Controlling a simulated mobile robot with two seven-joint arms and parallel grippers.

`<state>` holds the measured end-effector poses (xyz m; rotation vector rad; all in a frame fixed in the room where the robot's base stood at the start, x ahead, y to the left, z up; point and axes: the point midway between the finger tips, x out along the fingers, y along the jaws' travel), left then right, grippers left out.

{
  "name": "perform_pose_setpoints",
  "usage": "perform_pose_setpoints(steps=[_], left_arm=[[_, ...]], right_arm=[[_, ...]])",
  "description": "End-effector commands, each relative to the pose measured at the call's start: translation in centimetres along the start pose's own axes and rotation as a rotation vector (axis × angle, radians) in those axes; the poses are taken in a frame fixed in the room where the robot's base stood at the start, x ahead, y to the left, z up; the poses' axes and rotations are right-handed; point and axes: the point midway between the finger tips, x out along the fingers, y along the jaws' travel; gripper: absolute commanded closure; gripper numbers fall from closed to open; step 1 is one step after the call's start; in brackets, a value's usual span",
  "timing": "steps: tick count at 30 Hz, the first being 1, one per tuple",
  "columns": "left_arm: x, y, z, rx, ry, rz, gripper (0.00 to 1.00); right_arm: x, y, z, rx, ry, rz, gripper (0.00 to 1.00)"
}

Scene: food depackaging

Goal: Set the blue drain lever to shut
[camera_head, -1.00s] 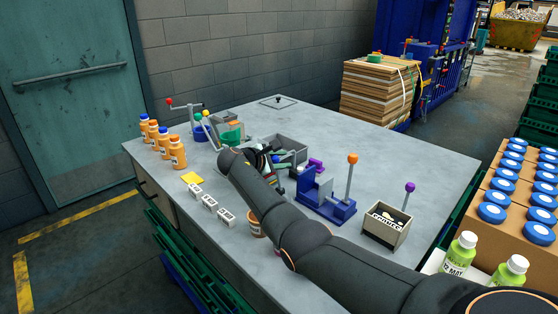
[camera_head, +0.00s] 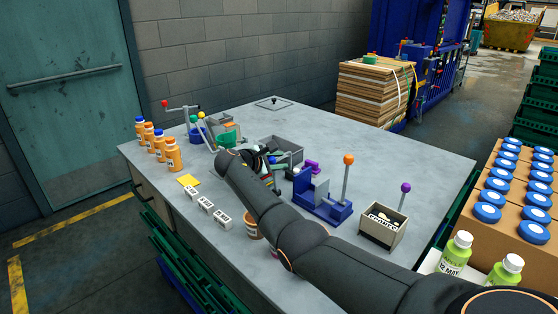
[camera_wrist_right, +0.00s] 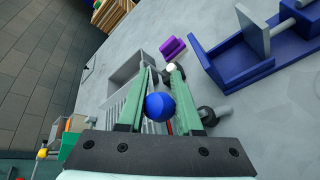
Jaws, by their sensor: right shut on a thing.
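The blue drain lever's round knob (camera_wrist_right: 160,107) sits between the green fingers of my right gripper (camera_wrist_right: 160,76) in the right wrist view. The fingers are shut on it. In the head view my right gripper (camera_head: 264,168) is at the near side of a grey basin (camera_head: 281,146), and the blue knob (camera_head: 272,160) just shows beside the dark wrist. The lever's shaft and pivot are mostly hidden by the gripper, so its angle cannot be read clearly. The grey basin (camera_wrist_right: 124,72) and a slatted grate lie beyond the fingers in the wrist view. My left gripper is out of view.
A blue press with an orange-knobbed lever (camera_head: 347,180) stands right of the gripper, with a purple piece (camera_head: 313,166) between. A box with a purple-knobbed lever (camera_head: 385,224) is farther right. Orange bottles (camera_head: 172,155) and white blocks (camera_head: 206,206) stand left. The back right tabletop is clear.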

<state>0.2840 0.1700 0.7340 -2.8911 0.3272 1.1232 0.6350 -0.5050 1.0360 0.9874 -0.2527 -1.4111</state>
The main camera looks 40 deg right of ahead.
Motion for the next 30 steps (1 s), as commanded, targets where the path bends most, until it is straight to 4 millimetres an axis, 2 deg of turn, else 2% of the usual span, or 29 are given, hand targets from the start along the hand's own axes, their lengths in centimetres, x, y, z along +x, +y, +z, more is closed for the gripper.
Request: perform_pose_setpoints(steps=[1,12,13,18,21,30], left_arm=[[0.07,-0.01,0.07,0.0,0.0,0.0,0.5],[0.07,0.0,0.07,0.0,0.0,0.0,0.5],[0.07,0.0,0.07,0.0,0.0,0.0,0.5],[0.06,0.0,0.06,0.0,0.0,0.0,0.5],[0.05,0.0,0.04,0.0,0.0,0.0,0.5],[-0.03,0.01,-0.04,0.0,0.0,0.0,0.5]], right_arm=[[0.26,-1.01,-0.75,-0.012,0.011,-0.014,1.0],[0.24,-1.03,-0.77,-0.012,0.011,-0.015,1.0],[0.24,-1.03,-0.77,-0.012,0.011,-0.015,0.64],[0.23,-0.91,-0.62,-0.011,0.008,-0.014,0.45],[0.2,-0.75,-0.49,-0.009,0.006,-0.012,0.36],[-0.15,-0.44,-0.3,-0.005,0.004,-0.007,0.36]])
